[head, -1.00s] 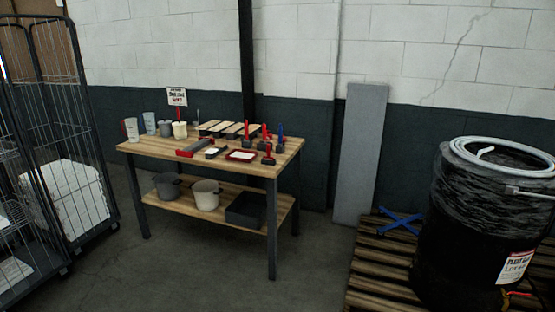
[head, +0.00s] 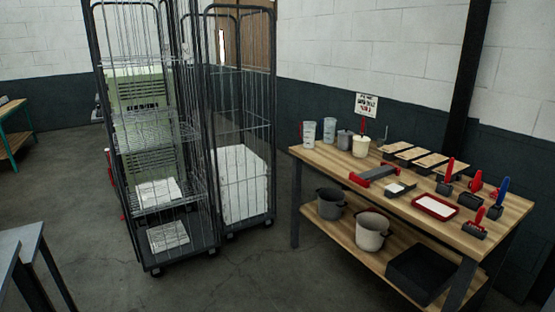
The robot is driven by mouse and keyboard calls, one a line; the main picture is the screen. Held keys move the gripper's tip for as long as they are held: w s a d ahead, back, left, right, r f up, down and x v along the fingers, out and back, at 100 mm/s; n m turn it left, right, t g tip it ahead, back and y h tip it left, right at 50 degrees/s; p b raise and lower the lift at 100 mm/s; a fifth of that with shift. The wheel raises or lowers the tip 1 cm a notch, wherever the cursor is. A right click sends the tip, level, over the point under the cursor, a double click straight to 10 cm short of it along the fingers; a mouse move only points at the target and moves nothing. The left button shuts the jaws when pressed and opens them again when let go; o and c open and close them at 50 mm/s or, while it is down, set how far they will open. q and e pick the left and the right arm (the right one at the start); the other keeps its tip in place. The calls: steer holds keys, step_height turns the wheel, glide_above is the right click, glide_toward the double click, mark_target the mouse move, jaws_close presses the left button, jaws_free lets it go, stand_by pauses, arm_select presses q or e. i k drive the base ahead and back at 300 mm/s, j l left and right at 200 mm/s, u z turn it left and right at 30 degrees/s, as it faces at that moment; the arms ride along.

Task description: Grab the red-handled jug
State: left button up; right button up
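A pale see-through jug (head: 309,134) stands upright at the left end of the wooden workbench (head: 330,160), with a small red patch at its left side that looks like its handle. A similar jug (head: 329,130) stands just right of it, with no red clearly visible on it. Both are small in the head view, so details are hard to make out. Neither of my grippers shows in the head view.
Brushes, trays and boxed filters (head: 428,158) fill the bench's right part. Wire roll cages (head: 160,130) stand left of the bench. The floor (head: 250,275) in front is open.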

mark_target(309, 127)
steer(key=i+u, duration=0.3)
steer(key=i, duration=0.9)
